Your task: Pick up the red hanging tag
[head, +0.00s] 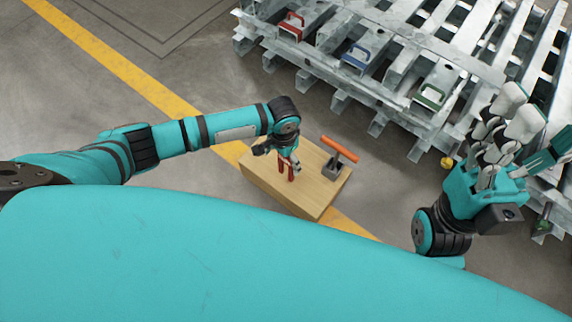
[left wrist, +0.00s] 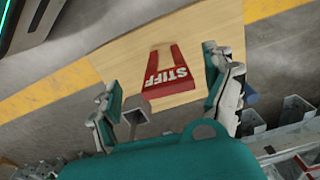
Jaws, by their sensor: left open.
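The red hanging tag (left wrist: 168,80) lies on a wooden block top, with white letters "STIFF" and two strap-like arms at one end, in the left wrist view. In the head view the tag (head: 283,172) shows only in part under my left gripper (head: 280,157). My left gripper (left wrist: 165,95) is open and empty, its fingers on either side of the tag in the wrist picture; the gap in height is hard to judge. My right gripper (head: 510,125) is off to the right near the metal frame, its finger opening unclear.
The wooden block (head: 318,200) stands on the floor across a yellow line. An orange-handled tool (head: 339,149) on a grey base stands at its right side. A metal frame (head: 385,60) at the back carries red (head: 291,26), blue (head: 356,56) and green (head: 430,96) handled pieces.

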